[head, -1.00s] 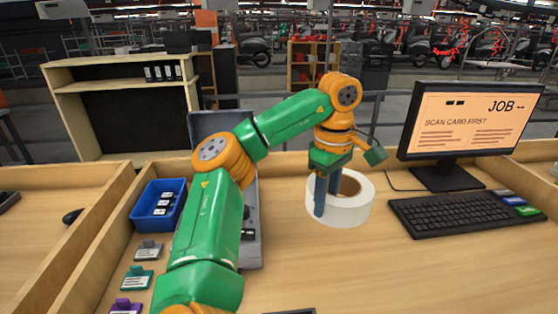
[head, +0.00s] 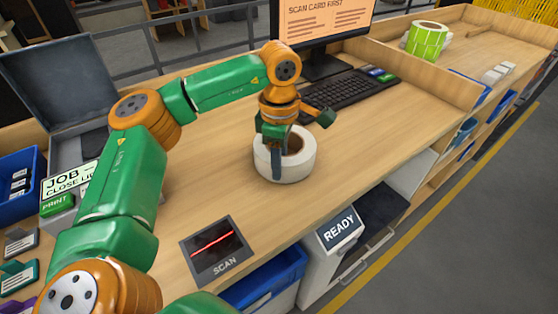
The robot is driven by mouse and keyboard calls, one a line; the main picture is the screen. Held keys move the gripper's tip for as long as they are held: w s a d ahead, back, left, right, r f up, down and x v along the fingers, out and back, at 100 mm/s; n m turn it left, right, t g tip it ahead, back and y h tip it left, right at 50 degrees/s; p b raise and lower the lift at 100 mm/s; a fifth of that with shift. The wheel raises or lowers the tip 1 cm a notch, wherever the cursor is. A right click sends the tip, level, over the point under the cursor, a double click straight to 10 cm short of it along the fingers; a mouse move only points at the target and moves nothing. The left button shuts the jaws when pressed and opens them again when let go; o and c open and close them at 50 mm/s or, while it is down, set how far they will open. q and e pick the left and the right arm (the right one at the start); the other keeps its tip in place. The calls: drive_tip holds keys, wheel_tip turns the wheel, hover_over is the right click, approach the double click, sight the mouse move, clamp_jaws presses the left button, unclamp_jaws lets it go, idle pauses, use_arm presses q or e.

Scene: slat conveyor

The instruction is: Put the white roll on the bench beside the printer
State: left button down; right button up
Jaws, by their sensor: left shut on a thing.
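The white roll (head: 299,168) is a wide ring with a brown core, upright on its flat side at the middle of the wooden bench (head: 200,190). My left gripper (head: 277,160) points down and is shut on the roll's near-left wall. Whether the roll touches the bench or hangs just above it I cannot tell. A grey machine with a raised lid (head: 47,68), likely the printer, stands at the left, with a "JOB CLOSE LID" sign and a green "PRINT" button (head: 57,203). My right gripper is not in view.
A monitor (head: 322,22) and keyboard (head: 345,95) stand behind the roll. A scan pad (head: 213,250) lies at the front edge. A white "READY" unit (head: 340,232) is below the edge. A green roll (head: 427,39) is far right. Bench between machine and roll is clear.

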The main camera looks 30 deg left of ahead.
use_arm(q)
drive_tip(key=shift+f, duration=0.3)
drive_tip(key=c, duration=0.5)
unclamp_jaws()
drive_tip(key=shift+r, duration=0.15)
wheel_tip(320, 180, up, 5)
drive_tip(key=shift+w+r, duration=0.1)
wheel_tip(320, 180, up, 7)
drive_tip(key=shift+f+p, duration=0.1)
drive_tip(key=shift+p, duration=0.85)
